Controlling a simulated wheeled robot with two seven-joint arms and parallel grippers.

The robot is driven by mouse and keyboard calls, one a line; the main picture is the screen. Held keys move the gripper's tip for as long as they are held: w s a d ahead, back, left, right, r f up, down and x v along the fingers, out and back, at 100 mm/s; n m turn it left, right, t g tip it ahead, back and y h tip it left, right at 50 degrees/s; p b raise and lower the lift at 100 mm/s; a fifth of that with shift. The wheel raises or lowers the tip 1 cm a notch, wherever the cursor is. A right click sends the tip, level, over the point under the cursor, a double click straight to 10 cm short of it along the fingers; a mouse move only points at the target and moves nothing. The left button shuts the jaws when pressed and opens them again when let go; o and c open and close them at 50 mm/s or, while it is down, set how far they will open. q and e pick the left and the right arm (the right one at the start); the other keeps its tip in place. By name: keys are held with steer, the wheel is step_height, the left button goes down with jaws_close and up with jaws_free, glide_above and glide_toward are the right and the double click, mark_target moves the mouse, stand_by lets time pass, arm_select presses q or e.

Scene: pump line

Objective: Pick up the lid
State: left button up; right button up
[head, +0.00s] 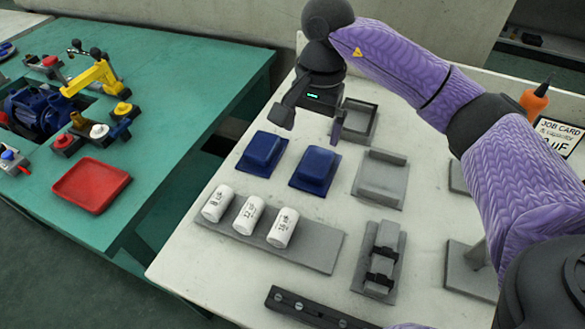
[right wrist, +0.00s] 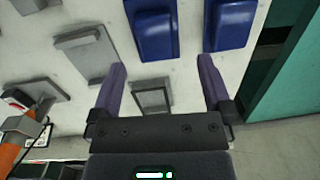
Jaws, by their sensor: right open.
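Two blue lid-like covers with flat flanges lie on the white table. The left one (head: 262,152) and the right one (head: 316,168) sit side by side in the head view. In the right wrist view they show at the top, as the cover nearer the green bench (right wrist: 230,24) and the other cover (right wrist: 155,32). I cannot tell which is the lid meant. My right gripper (head: 311,124) is open and empty above the table, just behind the covers in the head view. Its spread fingers also show in the right wrist view (right wrist: 162,68). My left gripper is not in view.
A grey open frame (head: 372,137) lies below and beside the right gripper. Three white cylinders (head: 248,216) rest on a grey plate in front. A green bench (head: 190,75) with a red tray (head: 91,186) is left.

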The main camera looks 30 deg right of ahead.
mark_target(314, 166)
steer(key=shift+w+d+f+h+b, duration=0.3)
steer(key=shift+d+f+b, duration=0.2)
steer(key=shift+f, duration=0.3)
steer(key=f+b, duration=0.1)
steer(key=f, duration=0.2)
steer(key=f+b, duration=0.1)
steer(key=f, duration=0.2)
steer(key=f+b, duration=0.2)
steer(key=f, duration=0.1)
steer(key=shift+s+d+f, duration=0.1)
steer(key=shift+s+f, duration=0.15)
steer(key=shift+f, duration=0.1)
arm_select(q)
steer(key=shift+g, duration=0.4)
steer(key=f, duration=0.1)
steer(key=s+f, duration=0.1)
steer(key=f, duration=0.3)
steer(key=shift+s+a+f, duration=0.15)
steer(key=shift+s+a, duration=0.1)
arm_select(e)
steer(key=shift+r, duration=0.15)
steer(key=c, duration=1.1)
steer(key=shift+o, duration=0.2)
steer(key=shift+r, duration=0.15)
